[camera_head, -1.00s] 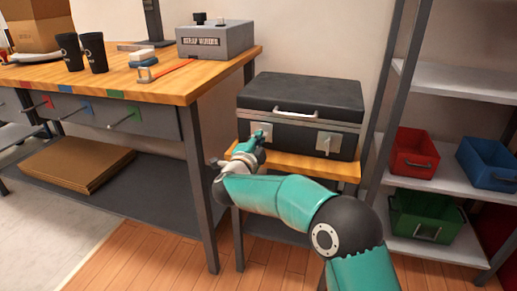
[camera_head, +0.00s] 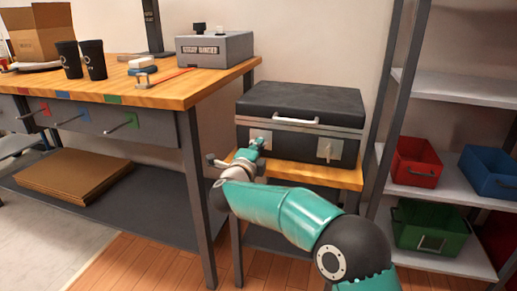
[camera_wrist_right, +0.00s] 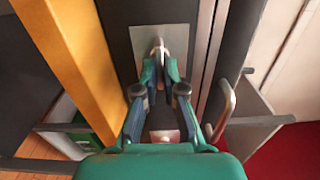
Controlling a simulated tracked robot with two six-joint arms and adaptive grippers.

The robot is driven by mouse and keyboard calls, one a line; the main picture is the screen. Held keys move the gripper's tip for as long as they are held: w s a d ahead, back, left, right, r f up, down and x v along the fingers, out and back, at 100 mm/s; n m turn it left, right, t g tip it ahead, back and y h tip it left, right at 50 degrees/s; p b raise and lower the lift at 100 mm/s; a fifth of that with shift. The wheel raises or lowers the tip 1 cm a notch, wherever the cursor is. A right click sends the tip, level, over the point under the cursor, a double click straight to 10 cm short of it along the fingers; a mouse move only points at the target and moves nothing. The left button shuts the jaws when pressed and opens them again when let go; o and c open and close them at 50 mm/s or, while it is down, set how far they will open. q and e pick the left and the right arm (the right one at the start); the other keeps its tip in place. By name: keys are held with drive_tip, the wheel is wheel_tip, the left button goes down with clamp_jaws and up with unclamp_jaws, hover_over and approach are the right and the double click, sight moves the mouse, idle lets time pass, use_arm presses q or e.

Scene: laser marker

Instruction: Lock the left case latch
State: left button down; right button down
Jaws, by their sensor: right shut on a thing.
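The black case (camera_head: 300,104) stands closed on a small wooden-topped stand, its handle facing front. The left case latch (camera_head: 263,134) is a pale metal plate on the case front, partly hidden behind my gripper; it also shows in the right wrist view (camera_wrist_right: 151,36). My right gripper (camera_head: 257,144) is at this latch. In the wrist view its fingers (camera_wrist_right: 160,68) are shut together on the latch's small lever, which they mostly hide. The right latch (camera_head: 329,150) is apart from the gripper, to the right. My left gripper is not in view.
The workbench (camera_head: 150,92) stands close to the left of the case and its stand (camera_head: 310,174). The shelf rack (camera_head: 445,180) with red, blue and green bins is on the right. The case handle (camera_wrist_right: 223,112) stands out near my right gripper.

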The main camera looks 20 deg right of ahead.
drive_tip(key=shift+d+f, duration=0.25)
drive_tip(key=shift+f, duration=0.05)
drive_tip(key=c, duration=1.3)
unclamp_jaws()
drive_tip(key=shift+a+r, duration=0.1)
drive_tip(key=shift+r, duration=0.05)
drive_tip(key=shift+s+a, duration=0.1)
drive_tip(key=v, duration=1.1)
drive_tip(key=shift+s+a, duration=0.2)
drive_tip(key=shift+s, duration=0.1)
